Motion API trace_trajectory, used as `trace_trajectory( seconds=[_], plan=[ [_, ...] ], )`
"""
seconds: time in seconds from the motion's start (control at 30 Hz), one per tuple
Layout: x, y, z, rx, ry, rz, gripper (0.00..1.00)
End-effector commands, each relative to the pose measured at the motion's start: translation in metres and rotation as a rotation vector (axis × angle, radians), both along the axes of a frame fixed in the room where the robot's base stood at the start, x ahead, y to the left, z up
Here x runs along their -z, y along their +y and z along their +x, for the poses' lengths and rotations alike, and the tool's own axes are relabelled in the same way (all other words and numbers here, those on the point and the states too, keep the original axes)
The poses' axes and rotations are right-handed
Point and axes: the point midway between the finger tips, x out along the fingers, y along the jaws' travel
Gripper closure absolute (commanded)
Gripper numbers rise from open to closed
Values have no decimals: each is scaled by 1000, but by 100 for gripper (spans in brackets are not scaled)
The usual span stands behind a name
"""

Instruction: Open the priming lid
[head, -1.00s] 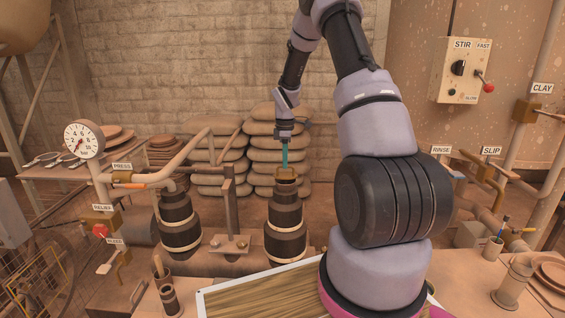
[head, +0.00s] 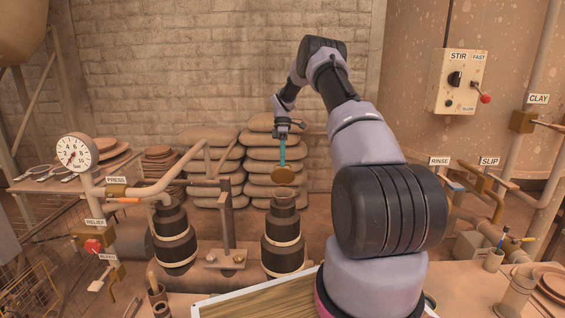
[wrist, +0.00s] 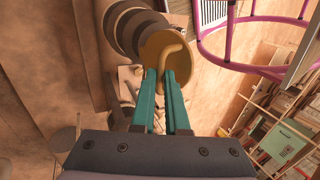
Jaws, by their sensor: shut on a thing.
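The priming lid is a round brass-coloured disc (head: 283,176) with a bent handle. It hangs just above the dark banded cylinder (head: 283,240), whose top now shows below it. My gripper (head: 282,160) has teal fingers and is shut on the lid's handle. In the wrist view the lid (wrist: 155,50) is beyond the teal fingertips (wrist: 168,72), with the handle between them. The lid looks tilted.
A second banded cylinder (head: 174,240) stands to the left, with a post (head: 226,215) between the two. Stacked sacks (head: 262,150) lie behind. Pipes and a pressure gauge (head: 77,153) are at left. The STIR box (head: 458,82) is on the right.

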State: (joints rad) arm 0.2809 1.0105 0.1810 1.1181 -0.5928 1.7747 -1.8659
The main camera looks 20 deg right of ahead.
Motion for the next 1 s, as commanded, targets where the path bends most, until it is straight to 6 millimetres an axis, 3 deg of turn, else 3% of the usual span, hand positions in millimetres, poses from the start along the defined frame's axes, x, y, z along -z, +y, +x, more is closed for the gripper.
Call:
trace_trajectory(
  seconds=[0.33,1.0],
  plan=[
    [14,-13,29,0,0,-4,100],
    [25,-21,47,1,97,37,100]
  ],
)
